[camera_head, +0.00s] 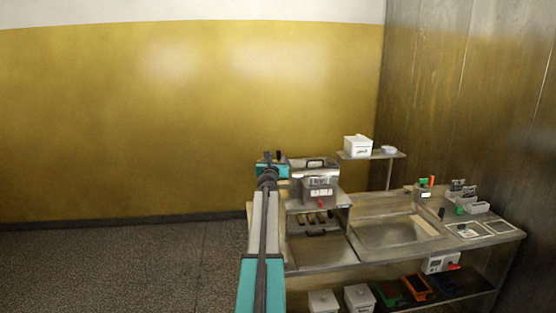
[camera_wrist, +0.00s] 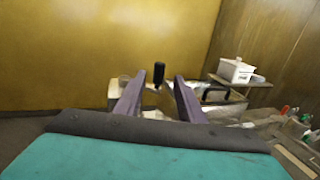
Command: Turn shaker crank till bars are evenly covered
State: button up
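The shaker (camera_head: 315,186) is a grey metal box with a black top handle, standing on the bench to the right of my arm. Several dark bars (camera_head: 316,217) lie under it, partly shaded; how evenly they are covered is too small to tell. The crank shows as an upright black knob (camera_wrist: 158,73) in the wrist view. My gripper (camera_wrist: 159,82) is open, its two purple fingers on either side of the knob in the picture, with visible gaps. Whether the knob is between the fingers or beyond them, I cannot tell. In the head view, the wrist hides most of the crank.
A white box (camera_head: 357,146) and a small white dish (camera_head: 389,150) stand on a raised shelf behind the bench. A sunken basin (camera_head: 390,232) lies right of the shaker. Coloured trays and white tubs (camera_head: 359,298) sit on the lower shelf. Floor at left is clear.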

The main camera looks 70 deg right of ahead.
jog(key=shift+v, duration=1.8)
jog(key=shift+s, duration=0.1)
